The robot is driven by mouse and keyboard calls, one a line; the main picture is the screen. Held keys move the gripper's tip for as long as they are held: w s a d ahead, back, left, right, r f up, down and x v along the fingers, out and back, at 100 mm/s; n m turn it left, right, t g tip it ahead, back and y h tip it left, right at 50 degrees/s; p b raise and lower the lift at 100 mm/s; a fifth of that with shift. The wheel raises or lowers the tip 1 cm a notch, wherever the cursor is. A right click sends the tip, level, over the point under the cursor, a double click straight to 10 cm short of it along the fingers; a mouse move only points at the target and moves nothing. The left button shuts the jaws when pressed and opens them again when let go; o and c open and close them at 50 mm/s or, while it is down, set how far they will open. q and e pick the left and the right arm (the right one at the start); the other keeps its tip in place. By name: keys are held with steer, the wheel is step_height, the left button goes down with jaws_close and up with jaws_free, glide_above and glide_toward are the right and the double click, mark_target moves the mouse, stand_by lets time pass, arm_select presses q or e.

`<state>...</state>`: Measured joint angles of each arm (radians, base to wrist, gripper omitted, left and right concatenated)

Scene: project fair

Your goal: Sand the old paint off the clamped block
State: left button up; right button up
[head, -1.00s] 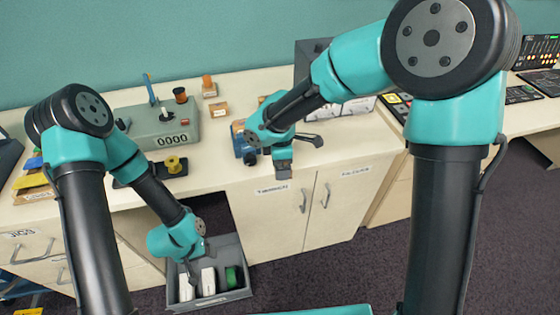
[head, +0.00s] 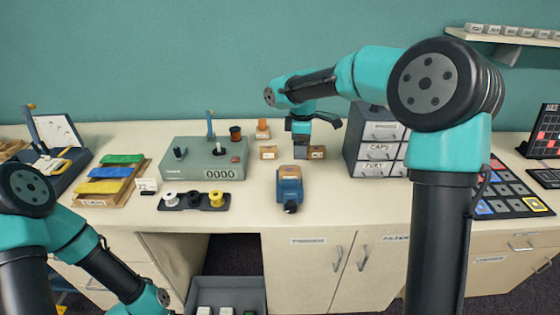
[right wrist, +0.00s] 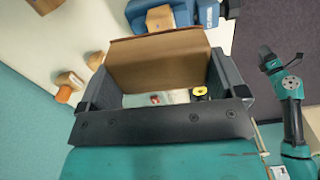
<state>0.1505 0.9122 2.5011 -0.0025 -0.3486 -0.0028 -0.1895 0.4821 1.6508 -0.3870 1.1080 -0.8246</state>
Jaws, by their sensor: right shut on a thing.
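A blue vise (head: 289,186) stands at the front of the counter. In the right wrist view it shows at the top (right wrist: 205,14), with a wooden block (right wrist: 160,18) at its jaws. My right gripper (head: 300,135) is above the back of the counter, behind the vise. It is shut on a brown block (right wrist: 160,62), which fills the space between the fingers in the right wrist view. My left arm is at the lower left of the head view, its fingers out of frame. The left gripper (right wrist: 268,60) shows small in the right wrist view; its opening is unclear.
A grey counter box (head: 200,158), a spool rack (head: 190,202) and coloured cloths (head: 118,173) are left of the vise. Small wooden blocks (head: 268,152) sit behind it. A grey drawer cabinet (head: 365,145) is at right. A grey bin (head: 225,284) is below the counter.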

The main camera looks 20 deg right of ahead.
mark_target(299, 169)
steer(key=shift+w+r, duration=0.25)
steer(key=shift+f, duration=0.1)
steer(key=shift+f, duration=3.55)
steer(key=shift+a+f, duration=0.1)
steer(key=shift+f, duration=0.25)
steer(key=shift+w+a+f, duration=0.1)
steer(key=shift+w+a, duration=0.1)
steer(key=shift+a, duration=0.6)
steer(key=shift+c, duration=0.3)
steer(key=shift+w+a, duration=0.2)
steer(key=shift+a, duration=0.65)
steer(key=shift+w+a, duration=0.15)
steer(key=shift+a, duration=0.75)
steer(key=shift+w+a, duration=0.2)
steer(key=shift+a, duration=0.65)
steer(key=d, duration=0.2)
steer(key=s+d, duration=0.1)
steer(key=d, duration=0.4)
steer(key=shift+s, duration=0.25)
steer(key=shift+r, duration=4.1)
